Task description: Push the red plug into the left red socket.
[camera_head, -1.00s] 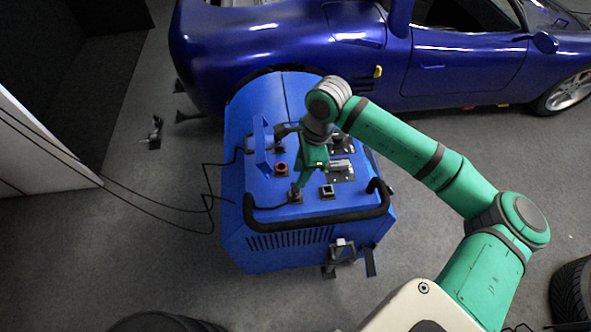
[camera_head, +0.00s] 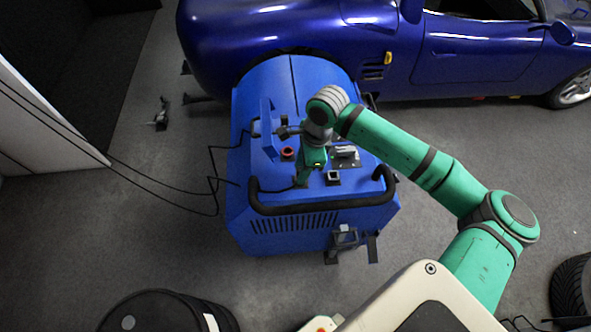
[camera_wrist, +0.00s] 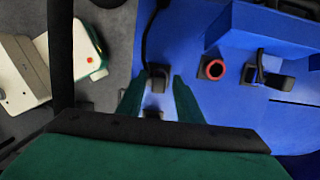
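A dark plug-like piece (camera_wrist: 158,77) with a black cable lies between the two fingertips of my gripper (camera_wrist: 159,92) in the wrist view. The fingers stand apart on either side of it, with small gaps. No red shows on this piece. In the head view my gripper (camera_head: 302,180) is low over the front left of the blue machine's top (camera_head: 270,95), and the fingertips are hard to make out. A red-ringed round socket (camera_head: 288,153) is just behind and left of the gripper. It is right of the fingers in the wrist view (camera_wrist: 214,69). I see no second red socket.
A black handle bar (camera_head: 320,204) runs along the machine's front edge, close to my gripper. A small square socket (camera_head: 333,177) and a metal connector (camera_head: 345,153) are on the right. A raised blue panel (camera_head: 267,128) stands at the left. A blue car (camera_head: 300,25) is behind.

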